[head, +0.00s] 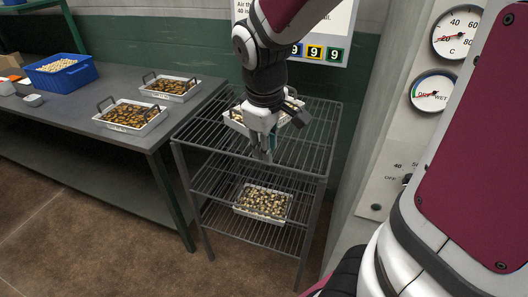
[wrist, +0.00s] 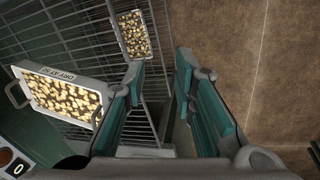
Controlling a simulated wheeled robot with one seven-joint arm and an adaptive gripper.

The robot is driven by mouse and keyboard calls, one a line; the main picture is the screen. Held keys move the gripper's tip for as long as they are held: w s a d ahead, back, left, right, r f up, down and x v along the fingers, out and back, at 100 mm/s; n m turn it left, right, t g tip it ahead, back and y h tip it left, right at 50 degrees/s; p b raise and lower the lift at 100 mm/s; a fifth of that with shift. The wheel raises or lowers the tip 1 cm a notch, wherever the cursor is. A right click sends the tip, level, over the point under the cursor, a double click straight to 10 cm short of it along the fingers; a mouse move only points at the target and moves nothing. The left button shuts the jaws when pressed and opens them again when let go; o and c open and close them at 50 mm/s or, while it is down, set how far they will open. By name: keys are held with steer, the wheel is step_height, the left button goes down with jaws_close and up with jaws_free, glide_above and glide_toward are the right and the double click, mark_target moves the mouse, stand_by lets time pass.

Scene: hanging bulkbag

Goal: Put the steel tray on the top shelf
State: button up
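A pale metal tray (head: 234,124) of light pieces is on the rack's top shelf, partly hidden behind my gripper. In the wrist view this tray (wrist: 61,92), with lettering on its rim, lies left of my fingers. A similar tray (head: 262,203) is on a lower shelf, and shows beyond the fingertips in the wrist view (wrist: 134,34). Two trays of brown pieces (head: 130,115) (head: 170,87) with dark handles stand on the bench. I cannot tell which is the task's steel tray. My gripper (head: 264,153) points down over the rack's front, its teal-padded fingers (wrist: 160,72) apart with nothing between.
The wire rack (head: 312,135) has bare room on its top shelf at the right and front. The grey bench (head: 185,108) stands at left with a blue crate (head: 60,75). A panel with dials (head: 433,90) stands close at right. The floor in front is clear.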

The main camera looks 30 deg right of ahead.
steer(key=s+a+r+m+t, duration=0.1)
steer(key=s+a+r+m, duration=0.1)
steer(key=s, duration=0.4)
steer(key=s+a+r+m+t+y, duration=0.1)
steer(key=s+a+r+m+t, duration=0.1)
steer(key=s+a+r, duration=0.3)
steer(key=shift+s+r+m, duration=0.6)
steer(key=shift+s+r, duration=0.35)
steer(key=shift+s, duration=0.3)
steer(key=shift+a, duration=0.1)
